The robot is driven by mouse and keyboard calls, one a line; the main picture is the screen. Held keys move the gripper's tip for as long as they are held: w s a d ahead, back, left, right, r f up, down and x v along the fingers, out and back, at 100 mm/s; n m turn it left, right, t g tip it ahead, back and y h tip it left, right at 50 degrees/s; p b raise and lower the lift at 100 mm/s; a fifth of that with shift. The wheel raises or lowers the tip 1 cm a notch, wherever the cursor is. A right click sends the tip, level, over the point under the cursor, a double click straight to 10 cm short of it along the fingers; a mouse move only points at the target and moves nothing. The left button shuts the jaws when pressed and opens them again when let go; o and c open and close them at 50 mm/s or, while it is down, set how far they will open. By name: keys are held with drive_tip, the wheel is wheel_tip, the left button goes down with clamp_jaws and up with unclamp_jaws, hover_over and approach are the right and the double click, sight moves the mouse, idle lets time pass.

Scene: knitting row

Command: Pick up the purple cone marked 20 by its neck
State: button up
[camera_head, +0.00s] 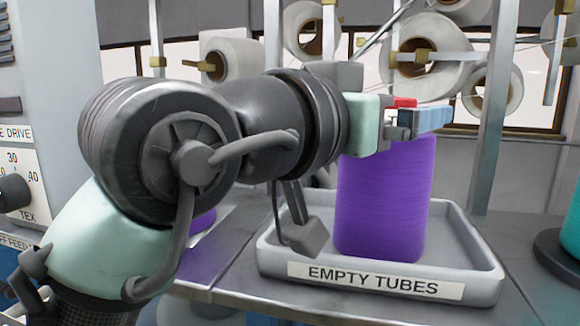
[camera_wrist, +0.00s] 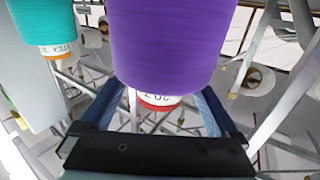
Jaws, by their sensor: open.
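The purple cone (camera_head: 385,200) stands upright in the tray labelled EMPTY TUBES (camera_head: 480,262). My gripper (camera_head: 428,117) is level with the cone's top, and its blue fingers partly hide the neck; a bit of red shows there. In the wrist view the purple cone (camera_wrist: 170,40) appears upside down. Its white neck with a red band (camera_wrist: 158,101) carries an inverted marking that looks like 20. The neck lies between the two open blue fingers of my gripper (camera_wrist: 157,98), with a gap on each side.
A teal cone (camera_head: 573,225) on a dark base stands right of the tray; a teal cone (camera_wrist: 40,18) also shows in the wrist view. Another purple thing (camera_head: 203,221) is mostly hidden behind my arm. White spools (camera_head: 430,55) and metal posts (camera_head: 492,120) stand behind.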

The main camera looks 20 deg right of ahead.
drive_tip(key=shift+a, duration=0.1)
drive_tip(key=shift+c, duration=1)
clamp_jaws()
